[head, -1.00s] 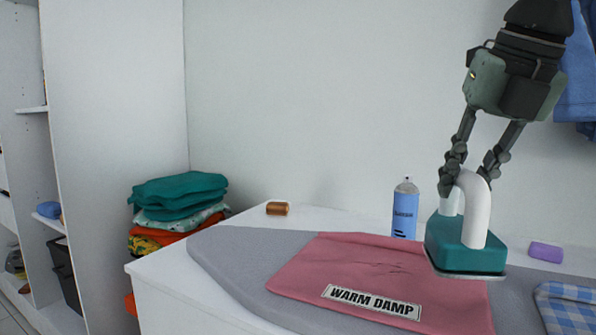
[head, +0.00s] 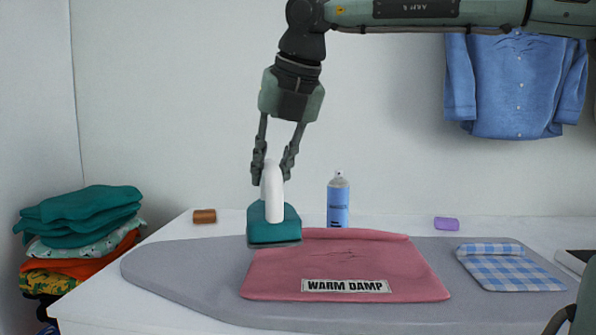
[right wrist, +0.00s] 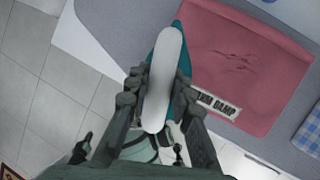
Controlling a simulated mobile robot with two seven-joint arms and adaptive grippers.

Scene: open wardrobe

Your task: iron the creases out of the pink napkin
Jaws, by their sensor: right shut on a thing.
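The pink napkin (head: 345,263) lies flat on the grey ironing board (head: 190,270). Dark creases show near its middle, also in the right wrist view (right wrist: 235,62). A "WARM DAMP" label (head: 346,286) lies along its near edge. My right gripper (head: 272,172) is shut on the white handle of a teal iron (head: 273,232). The iron is at the napkin's far left corner in the head view, left of the creases. I cannot tell whether its sole touches the cloth. In the right wrist view the iron (right wrist: 164,80) is beside the napkin's left edge. My left gripper is not in view.
A blue spray can (head: 338,203) stands behind the napkin. A brown roll (head: 204,216) and a purple block (head: 446,223) lie along the back. A blue checked cloth (head: 508,268) lies on the board's right. Folded clothes (head: 80,225) are stacked left; a blue shirt (head: 515,85) hangs right.

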